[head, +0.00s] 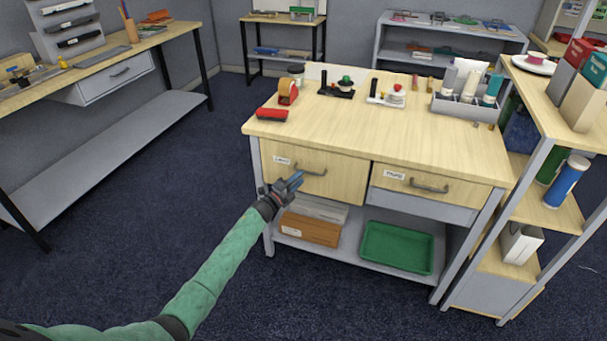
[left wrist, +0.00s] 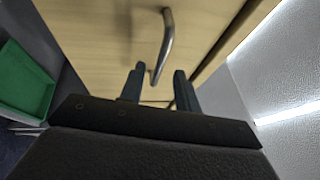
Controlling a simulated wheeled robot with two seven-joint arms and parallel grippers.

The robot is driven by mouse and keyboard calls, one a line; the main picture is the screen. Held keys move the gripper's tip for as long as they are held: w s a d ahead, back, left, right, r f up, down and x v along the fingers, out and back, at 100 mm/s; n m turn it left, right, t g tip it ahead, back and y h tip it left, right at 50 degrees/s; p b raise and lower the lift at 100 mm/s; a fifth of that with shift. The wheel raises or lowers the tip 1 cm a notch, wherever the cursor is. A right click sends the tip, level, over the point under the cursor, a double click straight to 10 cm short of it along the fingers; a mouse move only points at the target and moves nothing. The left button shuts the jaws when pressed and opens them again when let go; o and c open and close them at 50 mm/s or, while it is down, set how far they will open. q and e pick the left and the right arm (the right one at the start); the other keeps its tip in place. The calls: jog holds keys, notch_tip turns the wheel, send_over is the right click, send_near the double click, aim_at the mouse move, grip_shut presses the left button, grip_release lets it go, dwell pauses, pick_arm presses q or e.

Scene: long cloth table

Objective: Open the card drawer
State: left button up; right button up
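The labels are too small to read surely, so I cannot tell which one says card. My left gripper (head: 298,180) is in front of the left drawer, just below and left of its handle. In the left wrist view its two fingers (left wrist: 158,86) are apart, with the handle (left wrist: 167,40) beyond and between their tips; contact is not clear. My right gripper is out of view.
The benchtop (head: 370,135) carries a red stapler-like item (head: 272,115), a tape dispenser (head: 288,92) and a grey bottle caddy (head: 465,107). The shelf below holds a brown box (head: 310,229) and a green tray (head: 398,247). A shelf unit (head: 548,205) stands close at right. Floor at left is clear.

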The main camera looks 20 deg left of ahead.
aim_at(304, 175)
pick_arm(q)
jog(key=shift+x, duration=1.75)
jog(key=shift+c, duration=0.2)
grip_shut()
